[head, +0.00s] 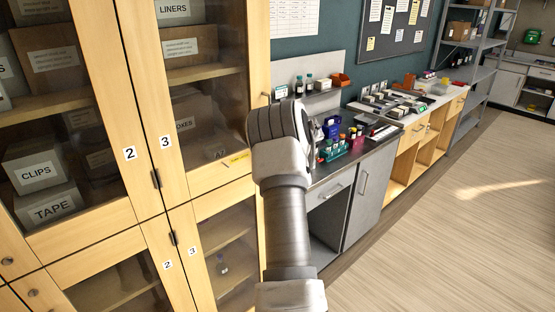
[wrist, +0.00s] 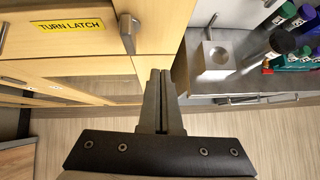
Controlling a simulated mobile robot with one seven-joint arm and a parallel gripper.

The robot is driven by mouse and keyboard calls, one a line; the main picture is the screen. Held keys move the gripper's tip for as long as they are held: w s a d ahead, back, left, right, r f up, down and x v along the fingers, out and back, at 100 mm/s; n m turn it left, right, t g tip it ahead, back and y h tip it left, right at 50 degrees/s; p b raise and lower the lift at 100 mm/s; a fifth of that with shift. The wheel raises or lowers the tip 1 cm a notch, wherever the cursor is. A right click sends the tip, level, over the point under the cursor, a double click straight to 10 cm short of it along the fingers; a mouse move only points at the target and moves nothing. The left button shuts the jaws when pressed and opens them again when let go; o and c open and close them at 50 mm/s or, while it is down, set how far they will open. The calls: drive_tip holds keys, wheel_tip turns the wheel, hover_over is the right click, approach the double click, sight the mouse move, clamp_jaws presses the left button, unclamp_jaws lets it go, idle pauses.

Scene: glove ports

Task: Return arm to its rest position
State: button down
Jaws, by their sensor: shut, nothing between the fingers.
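My arm rises through the middle of the head view, in front of the edge between the wooden cabinet (head: 258,60) and the workbench. My gripper (wrist: 160,72) shows in the wrist view, its two fingers together with nothing between them. It hangs over the gap between the cabinet front and the bench (wrist: 245,80), apart from both as far as I can tell. In the head view the fingers are hidden behind my arm.
A cabinet latch handle (wrist: 128,30) is close left of the fingers, beside a yellow "TURN LATCH" label (wrist: 68,27). A metal block with a hole (wrist: 214,58) and several capped bottles (wrist: 290,40) stand on the bench to the right. Open wooden floor (head: 450,220) lies right.

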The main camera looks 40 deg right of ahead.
drive_tip(key=d+b+v, duration=0.1)
drive_tip(key=v, duration=0.8)
drive_tip(key=shift+s+r, duration=0.2)
drive_tip(key=shift+a, duration=0.1)
